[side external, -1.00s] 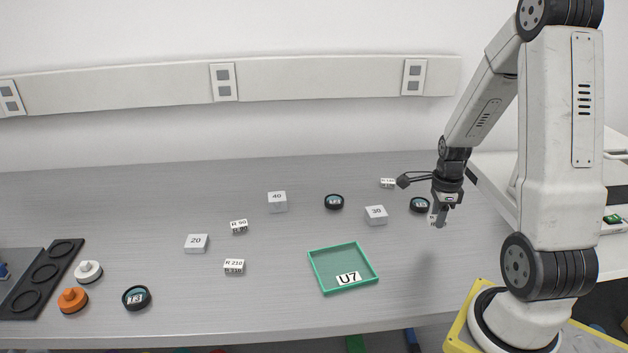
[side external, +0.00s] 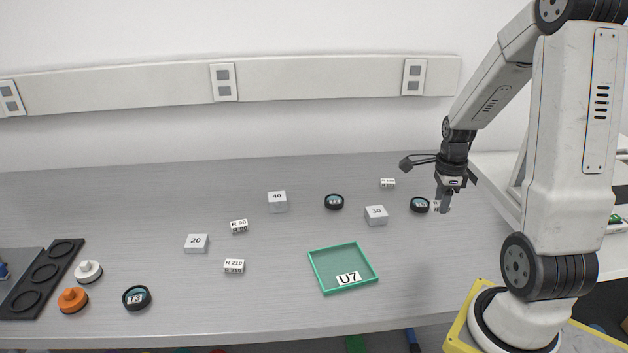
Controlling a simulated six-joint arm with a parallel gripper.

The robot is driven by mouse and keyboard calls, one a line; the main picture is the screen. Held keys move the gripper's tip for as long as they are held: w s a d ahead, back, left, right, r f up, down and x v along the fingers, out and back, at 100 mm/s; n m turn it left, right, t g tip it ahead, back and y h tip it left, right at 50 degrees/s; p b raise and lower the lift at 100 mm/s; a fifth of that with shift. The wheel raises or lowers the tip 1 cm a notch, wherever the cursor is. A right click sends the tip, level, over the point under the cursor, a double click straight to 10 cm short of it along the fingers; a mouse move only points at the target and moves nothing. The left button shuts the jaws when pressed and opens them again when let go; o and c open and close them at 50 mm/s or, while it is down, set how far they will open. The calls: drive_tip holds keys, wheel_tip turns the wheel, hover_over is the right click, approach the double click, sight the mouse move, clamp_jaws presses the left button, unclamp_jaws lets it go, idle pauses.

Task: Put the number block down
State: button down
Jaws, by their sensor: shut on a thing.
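My gripper (side external: 445,206) is at the right of the bench, just right of a black-rimmed round optic (side external: 419,204). It is shut on a small white labelled block (side external: 436,206), mostly hidden by the fingers; its print is too small to read. I cannot tell whether the block touches the bench. Other number blocks stand on the bench: 20 (side external: 196,243), 30 (side external: 376,215), 40 (side external: 277,202), R 90 (side external: 239,227), R 210 (side external: 234,266), and a small white labelled one (side external: 388,183) at the back.
Two more round optics (side external: 334,202) (side external: 136,298) lie on the bench. A white knob (side external: 88,271), an orange knob (side external: 72,300) and a black holder (side external: 42,272) are at left. The bench in front of my gripper is clear.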

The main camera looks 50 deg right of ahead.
drive_tip(key=shift+w+a+r, duration=0.15)
drive_tip(key=shift+w+a, duration=0.2)
drive_tip(key=shift+a, duration=0.2)
drive_tip(key=a+r, duration=0.2)
drive_tip(key=a, duration=0.8)
drive_tip(key=w+a+r+n, duration=0.1)
drive_tip(key=a+r, duration=0.1)
drive_tip(key=a, duration=0.9)
drive_tip(key=shift+w+a+n, duration=0.15)
drive_tip(key=shift+w+n, duration=0.05)
drive_tip(key=shift+n, duration=0.1)
hover_over(331, 259)
drive_tip(key=s, duration=0.1)
wheel_tip(331, 259, down, 8)
drive_tip(key=shift+w+f, duration=0.5)
drive_tip(key=shift+f, duration=0.1)
